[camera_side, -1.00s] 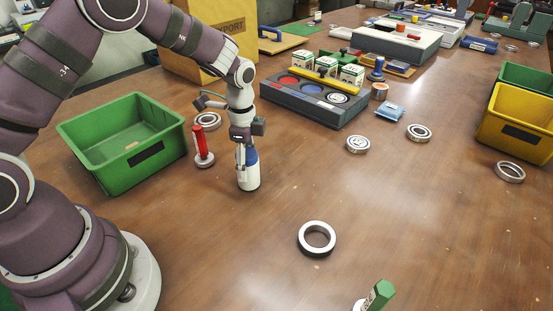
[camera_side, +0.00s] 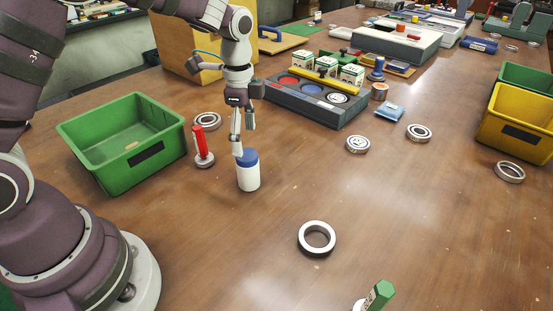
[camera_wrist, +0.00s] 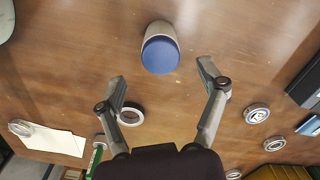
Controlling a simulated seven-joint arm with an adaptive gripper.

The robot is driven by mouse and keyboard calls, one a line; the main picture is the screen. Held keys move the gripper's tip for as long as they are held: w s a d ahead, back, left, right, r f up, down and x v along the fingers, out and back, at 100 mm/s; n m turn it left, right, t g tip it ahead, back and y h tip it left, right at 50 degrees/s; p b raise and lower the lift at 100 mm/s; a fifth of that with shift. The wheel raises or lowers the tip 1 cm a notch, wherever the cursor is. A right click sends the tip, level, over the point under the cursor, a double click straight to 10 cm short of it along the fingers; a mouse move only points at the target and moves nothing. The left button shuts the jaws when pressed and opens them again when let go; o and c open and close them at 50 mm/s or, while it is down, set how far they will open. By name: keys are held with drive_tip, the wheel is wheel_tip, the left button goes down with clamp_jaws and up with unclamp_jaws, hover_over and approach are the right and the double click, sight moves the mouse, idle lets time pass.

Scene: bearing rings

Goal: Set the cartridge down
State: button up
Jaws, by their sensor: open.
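The cartridge (camera_side: 248,172) is a white cylinder with a blue top. It stands upright on the wooden table, just right of the red-handled stamp. My gripper (camera_side: 241,146) is above it and a little to its left in the side view, with its fingers pointing down. In the wrist view the cartridge (camera_wrist: 160,50) is at the top middle, beyond the fingertips. My gripper (camera_wrist: 162,70) shows there with its two fingers spread apart and nothing between them.
A green bin (camera_side: 124,145) and a red-handled stamp (camera_side: 201,146) stand to the left. A grey tray with coloured discs (camera_side: 310,102) is behind. A bearing ring (camera_side: 316,239) lies in front. A yellow bin (camera_side: 517,125) is at the right.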

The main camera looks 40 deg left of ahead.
wheel_tip(320, 180, up, 6)
drive_tip(key=shift+s+f, duration=0.1)
drive_tip(key=shift+f, duration=0.15)
drive_tip(key=s+r+n+t, duration=0.5)
drive_tip(key=s+n, duration=0.7)
drive_tip(key=s, duration=0.1)
drive_tip(key=shift+s+r+t, duration=0.15)
drive_tip(key=shift+s+t, duration=0.15)
drive_tip(key=shift+s, duration=0.05)
